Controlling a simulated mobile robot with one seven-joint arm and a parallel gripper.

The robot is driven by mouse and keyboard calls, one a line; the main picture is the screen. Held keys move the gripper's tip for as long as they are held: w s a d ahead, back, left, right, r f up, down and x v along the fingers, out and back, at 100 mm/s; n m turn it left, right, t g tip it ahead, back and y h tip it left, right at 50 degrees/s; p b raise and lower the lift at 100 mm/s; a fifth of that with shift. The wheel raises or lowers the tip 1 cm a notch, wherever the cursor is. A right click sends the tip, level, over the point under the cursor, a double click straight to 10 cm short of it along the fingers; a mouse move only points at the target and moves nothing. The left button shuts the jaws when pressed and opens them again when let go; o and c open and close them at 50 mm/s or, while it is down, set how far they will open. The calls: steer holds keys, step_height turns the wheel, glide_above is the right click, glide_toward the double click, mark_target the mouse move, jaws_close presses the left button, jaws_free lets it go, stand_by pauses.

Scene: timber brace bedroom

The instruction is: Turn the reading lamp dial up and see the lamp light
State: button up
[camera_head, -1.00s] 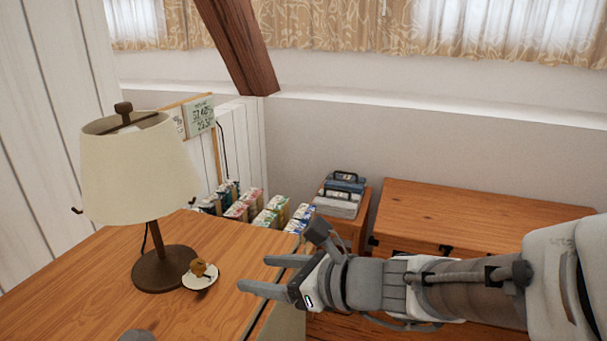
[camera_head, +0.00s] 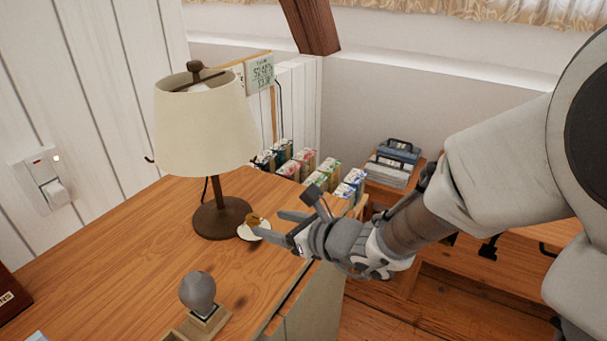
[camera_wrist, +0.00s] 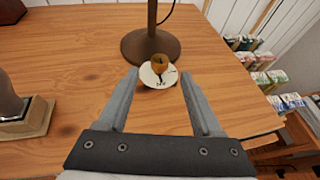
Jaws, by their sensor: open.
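The reading lamp (camera_head: 205,130) stands on the wooden desk, with a cream shade and a dark round base (camera_head: 221,217). Its shade shows no clear glow. The dial is a white round plate (camera_head: 247,233) with a small amber knob (camera_head: 254,221), on the desk at the foot of the lamp. In the wrist view the knob (camera_wrist: 160,62) and plate (camera_wrist: 158,80) lie just beyond and between my fingertips. My gripper (camera_head: 268,224) is open and empty, its fingers pointing at the dial. I cannot tell from the head view whether a finger touches the plate.
A grey rounded bust-like object on a wooden block (camera_head: 198,293) stands on the desk's near part. A wall switch (camera_head: 47,180) is at left. Several cartons (camera_head: 305,163) stand behind the desk. The desk's left middle (camera_head: 120,240) is clear.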

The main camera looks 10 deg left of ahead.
mark_target(255, 219)
steer(key=b+x, duration=0.1)
steer(key=x, duration=0.5)
steer(key=shift+a, duration=0.15)
jaws_close()
